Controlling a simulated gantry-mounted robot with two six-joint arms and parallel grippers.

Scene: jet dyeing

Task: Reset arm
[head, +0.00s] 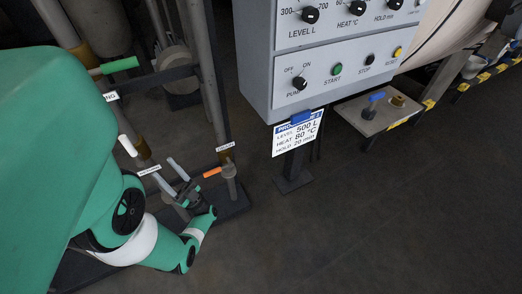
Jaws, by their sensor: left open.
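My left arm (128,220), green and white, comes in from the left and bends at the lower left. Its dark gripper (188,190) is open, low beside the pipe stand. It is close to a pale grey lever handle (178,169) and an orange lever handle (211,172). I cannot tell whether the fingers touch either lever. Nothing shows held between the fingers. My right gripper is out of the picture.
A grey control panel (345,70) with knobs and buttons stands at top centre, a settings card (297,133) hanging below it. Vertical pipes (205,70) stand at left, with a green handle (120,65) and white handle (128,146). Dark floor (380,220) is clear at lower right.

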